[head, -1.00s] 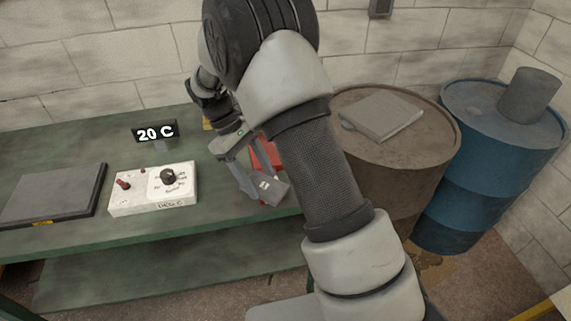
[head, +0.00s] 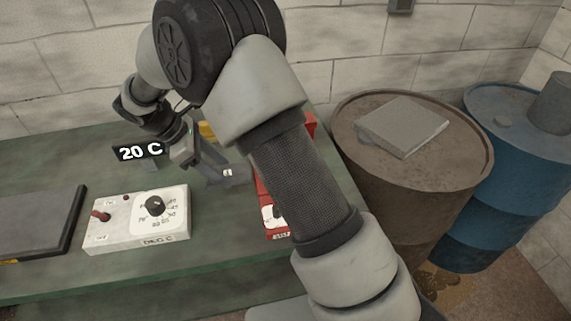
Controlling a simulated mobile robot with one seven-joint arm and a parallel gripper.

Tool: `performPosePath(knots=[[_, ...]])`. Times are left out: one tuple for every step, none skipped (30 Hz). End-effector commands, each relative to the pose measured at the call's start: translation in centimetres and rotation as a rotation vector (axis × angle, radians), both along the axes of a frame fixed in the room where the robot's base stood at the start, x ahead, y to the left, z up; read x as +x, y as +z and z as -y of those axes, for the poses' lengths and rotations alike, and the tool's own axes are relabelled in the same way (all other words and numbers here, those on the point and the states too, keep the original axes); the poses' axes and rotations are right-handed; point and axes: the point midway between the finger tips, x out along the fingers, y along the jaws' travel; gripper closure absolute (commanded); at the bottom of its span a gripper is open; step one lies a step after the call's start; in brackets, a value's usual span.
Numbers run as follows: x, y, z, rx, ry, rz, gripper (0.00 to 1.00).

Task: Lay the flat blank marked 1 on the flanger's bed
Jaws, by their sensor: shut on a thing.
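My gripper (head: 218,171) is over the right part of the bench, left of my forearm. It is shut on a small grey flat blank (head: 238,174) with a white mark on it; the mark is too small to read for sure. The blank is held in front of a red device (head: 276,234) with a white dial face and a label at its front. My forearm hides much of the red device, so I cannot tell whether it is the flanger or where its bed is.
The green bench (head: 215,248) carries a white control box (head: 125,228) with a dial, a "20 C" display (head: 140,152) and a dark plate (head: 40,220). A brown drum (head: 365,165) with a grey slab (head: 405,125) and a blue drum (head: 520,170) stand at the right.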

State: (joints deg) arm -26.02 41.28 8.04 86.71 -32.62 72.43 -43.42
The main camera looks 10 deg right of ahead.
Motion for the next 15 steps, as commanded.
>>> performPosePath(knots=[[0.0, 0.2, 1.3, -0.001, -0.004, 0.001, 0.76], [0.1, 0.2, 2.0, -0.001, -0.006, 0.001, 0.76], [0.1, 0.2, 3.1, -0.001, -0.008, 0.001, 0.76], [0.1, 0.2, 3.9, 0.0, -0.007, 0.002, 0.76], [0.1, 0.2, 4.8, -0.001, -0.008, 0.001, 0.76], [0.2, 0.2, 5.8, -0.001, -0.006, 0.001, 0.76], [0.2, 0.2, 6.7, -0.001, -0.008, 0.001, 0.76], [0.2, 0.2, 7.5, -0.001, -0.007, 0.002, 0.76], [0.3, 0.2, 8.6, -0.001, -0.007, 0.002, 0.76], [0.3, 0.2, 9.4, -0.001, -0.008, 0.001, 0.76], [0.3, 0.1, 10.2, 0.0, -0.008, 0.001, 0.76], [0.4, 0.2, 11.2, 0.0, -0.007, 0.002, 0.76], [0.4, 0.2, 11.9, 0.0, -0.006, 0.002, 0.76], [0.4, 0.2, 12.6, 0.0, -0.007, 0.003, 0.76], [0.5, 0.2, 13.3, -0.001, -0.006, 0.002, 0.76]])
